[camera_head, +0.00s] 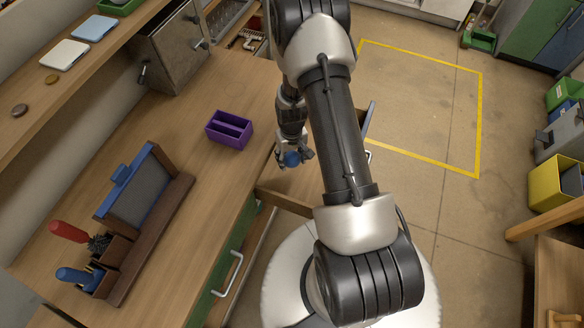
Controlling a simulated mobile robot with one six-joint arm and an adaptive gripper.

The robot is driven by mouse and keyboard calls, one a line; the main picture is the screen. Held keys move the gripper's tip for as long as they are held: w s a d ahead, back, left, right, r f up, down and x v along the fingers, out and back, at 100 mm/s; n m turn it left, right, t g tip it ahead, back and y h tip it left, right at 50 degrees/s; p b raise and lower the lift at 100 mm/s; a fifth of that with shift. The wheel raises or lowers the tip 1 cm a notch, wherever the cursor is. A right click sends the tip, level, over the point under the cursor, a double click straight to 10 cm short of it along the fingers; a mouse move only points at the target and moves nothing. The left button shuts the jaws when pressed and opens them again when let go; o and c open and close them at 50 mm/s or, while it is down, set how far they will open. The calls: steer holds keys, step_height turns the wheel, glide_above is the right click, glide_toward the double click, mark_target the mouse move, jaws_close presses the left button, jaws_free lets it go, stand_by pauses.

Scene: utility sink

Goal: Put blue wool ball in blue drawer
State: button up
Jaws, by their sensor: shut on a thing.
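The blue wool ball (292,159) is held in my gripper (295,157), which is shut on it. The gripper points down, just off the counter's right edge. A drawer with a blue front (370,117) is pulled out from the counter, and its wooden side wall (285,201) shows below the gripper. In this view the ball appears over the open drawer; its exact height above the drawer floor cannot be told. My arm hides much of the drawer's inside and front.
A purple divided box (229,130) stands on the counter (175,165), left of the gripper. A wooden holder (150,238) with a blue-framed panel and brushes is at front left. A green drawer front with a metal handle (229,274) is nearer.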

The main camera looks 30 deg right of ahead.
mark_target(292, 155)
steer(key=shift+f+b, duration=0.6)
steer(key=shift+f, duration=2.35)
steer(key=shift+f, duration=0.1)
steer(key=shift+f, duration=0.15)
steer(key=o, duration=0.7)
step_height(292, 155, up, 13)
steer(key=p, duration=0.3)
steer(key=shift+f, duration=0.2)
